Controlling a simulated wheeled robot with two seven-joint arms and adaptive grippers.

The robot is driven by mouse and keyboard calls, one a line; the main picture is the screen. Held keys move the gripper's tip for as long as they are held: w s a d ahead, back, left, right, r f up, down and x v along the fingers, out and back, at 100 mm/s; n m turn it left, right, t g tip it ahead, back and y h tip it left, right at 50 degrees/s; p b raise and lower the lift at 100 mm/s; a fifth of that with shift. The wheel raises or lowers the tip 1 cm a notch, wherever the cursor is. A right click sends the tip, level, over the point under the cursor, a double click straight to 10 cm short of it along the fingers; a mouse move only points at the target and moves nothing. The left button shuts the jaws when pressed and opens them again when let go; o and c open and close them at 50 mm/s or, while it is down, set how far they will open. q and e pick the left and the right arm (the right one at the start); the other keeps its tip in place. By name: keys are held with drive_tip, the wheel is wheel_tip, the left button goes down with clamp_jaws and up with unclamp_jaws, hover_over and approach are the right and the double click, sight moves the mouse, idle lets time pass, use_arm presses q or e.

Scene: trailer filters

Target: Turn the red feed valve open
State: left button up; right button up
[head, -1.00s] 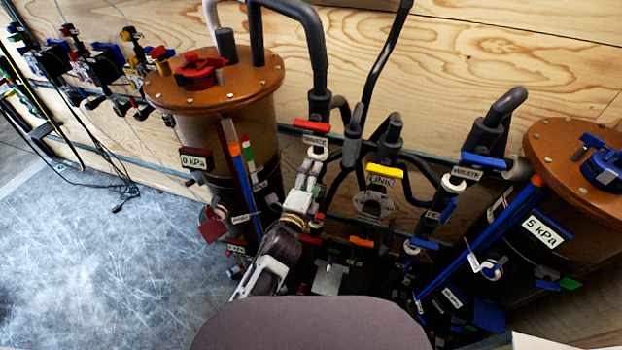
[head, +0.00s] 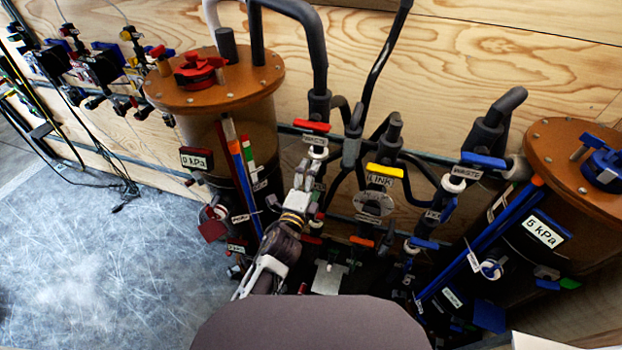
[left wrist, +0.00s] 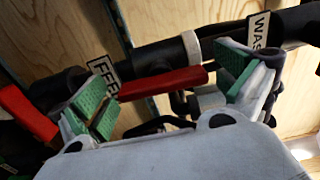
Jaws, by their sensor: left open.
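In the left wrist view a red bar handle (left wrist: 165,82) lies across the gap between the two green-padded fingers of my left gripper (left wrist: 170,80). The gripper is open, and I cannot tell whether a pad touches the bar. A white label reading "FEE", partly cut off (left wrist: 104,72), sits beside the left finger. A second red bar (left wrist: 28,112) is at the left edge. In the head view my left gripper (head: 307,175) is among the pipes below the red waste handle (head: 312,127); it hides most of what is behind it. My right gripper is not in view.
A brown-lidded tank with a 0 kPa sign (head: 195,160) stands left of my left gripper. The yellow LINK handle (head: 385,170) is close on its right. A 5 kPa tank (head: 562,150) stands far right.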

use_arm(q)
drive_tip(key=shift+s, duration=0.15)
drive_tip(key=v, duration=1.1)
drive_tip(key=shift+s, duration=0.3)
idle(0.6)
drive_tip(key=shift+a, duration=0.15)
idle(0.4)
